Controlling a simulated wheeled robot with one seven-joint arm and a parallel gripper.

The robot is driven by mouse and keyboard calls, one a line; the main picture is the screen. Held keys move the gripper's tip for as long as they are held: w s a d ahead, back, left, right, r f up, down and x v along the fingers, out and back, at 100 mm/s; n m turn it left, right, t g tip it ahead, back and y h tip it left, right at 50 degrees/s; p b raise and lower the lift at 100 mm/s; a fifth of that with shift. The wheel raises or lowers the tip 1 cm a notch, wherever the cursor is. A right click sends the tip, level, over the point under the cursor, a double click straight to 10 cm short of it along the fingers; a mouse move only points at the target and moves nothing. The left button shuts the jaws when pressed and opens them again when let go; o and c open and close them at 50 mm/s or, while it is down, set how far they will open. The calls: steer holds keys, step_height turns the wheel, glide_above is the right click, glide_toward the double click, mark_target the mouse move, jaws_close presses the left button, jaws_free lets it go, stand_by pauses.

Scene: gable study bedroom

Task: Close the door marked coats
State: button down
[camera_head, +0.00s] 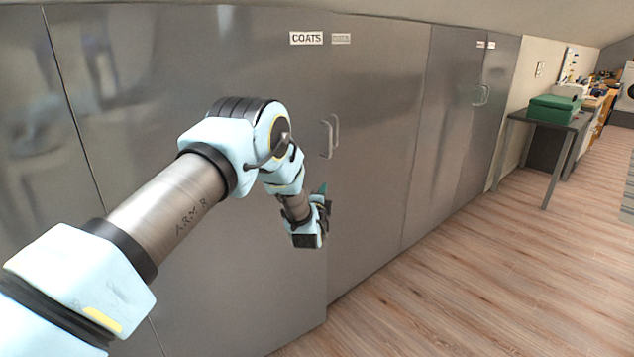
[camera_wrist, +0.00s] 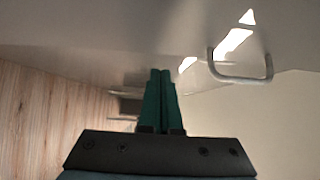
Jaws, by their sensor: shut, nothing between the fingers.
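The door marked COATS (camera_head: 240,90) is a tall grey metal panel with its label at the top right. Its lower right edge sits slightly forward of the neighbouring door (camera_head: 375,150), so it looks a little ajar. Two bar handles (camera_head: 330,137) stand close together near the seam. My gripper (camera_head: 324,190) is in front of the door's right edge, below the handles, partly hidden by my wrist. In the wrist view its green fingers (camera_wrist: 160,98) are together and empty. A handle (camera_wrist: 240,78) shows to their right, apart from them; I cannot tell which one.
More grey cabinet doors (camera_head: 465,110) continue to the right. A dark table (camera_head: 548,121) with a green box (camera_head: 553,108) stands beyond them. The wooden floor (camera_head: 480,270) in front of the cabinets is clear.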

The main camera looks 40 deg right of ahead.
mark_target(319, 178)
steer(key=w, duration=0.1)
steer(key=w+d, duration=0.1)
steer(key=w, duration=0.1)
steer(key=w+d+p, duration=0.1)
steer(key=w, duration=0.1)
stand_by(0.3)
